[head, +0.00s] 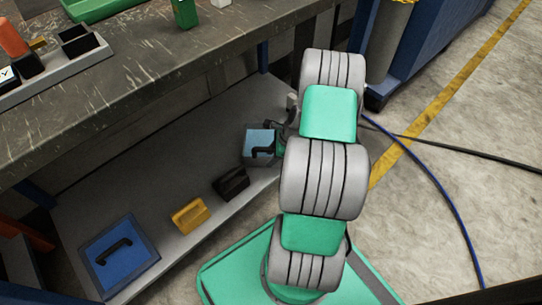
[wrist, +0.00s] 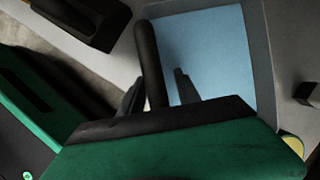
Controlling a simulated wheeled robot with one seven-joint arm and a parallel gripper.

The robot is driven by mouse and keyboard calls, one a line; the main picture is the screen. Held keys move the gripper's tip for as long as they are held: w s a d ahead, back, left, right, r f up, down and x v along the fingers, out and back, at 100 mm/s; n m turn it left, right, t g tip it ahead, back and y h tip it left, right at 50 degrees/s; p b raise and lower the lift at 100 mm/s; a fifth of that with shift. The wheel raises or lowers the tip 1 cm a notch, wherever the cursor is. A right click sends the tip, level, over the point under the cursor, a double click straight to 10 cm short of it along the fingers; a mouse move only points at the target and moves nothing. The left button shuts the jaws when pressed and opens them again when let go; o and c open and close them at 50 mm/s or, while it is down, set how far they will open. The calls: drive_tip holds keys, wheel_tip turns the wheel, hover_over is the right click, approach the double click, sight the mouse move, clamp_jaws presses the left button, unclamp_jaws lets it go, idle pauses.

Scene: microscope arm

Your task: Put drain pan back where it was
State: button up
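A light blue, shallow square pan with a grey rim and a black bar handle (head: 258,145) is on the lower shelf, at the right end; I take it as the drain pan. In the wrist view its blue inside (wrist: 215,55) fills the upper middle. My gripper (head: 282,131) is at this pan, partly hidden by my arm. In the wrist view the black handle (wrist: 149,60) stands between my two fingers (wrist: 158,88). The left finger is close against it, and a narrow gap shows before the right finger.
A darker blue pan with a black handle (head: 122,252), a yellow block (head: 190,215) and a black block (head: 232,184) sit along the lower shelf (head: 150,190). The workbench top (head: 170,60) overhangs it. A blue cable (head: 440,190) lies on the floor at right.

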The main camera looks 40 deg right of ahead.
drive_tip(key=p+v, duration=0.6)
drive_tip(key=v, duration=0.6)
drive_tip(key=shift+r, duration=0.2)
drive_tip(key=shift+a+f, duration=0.1)
drive_tip(key=shift+a, duration=0.05)
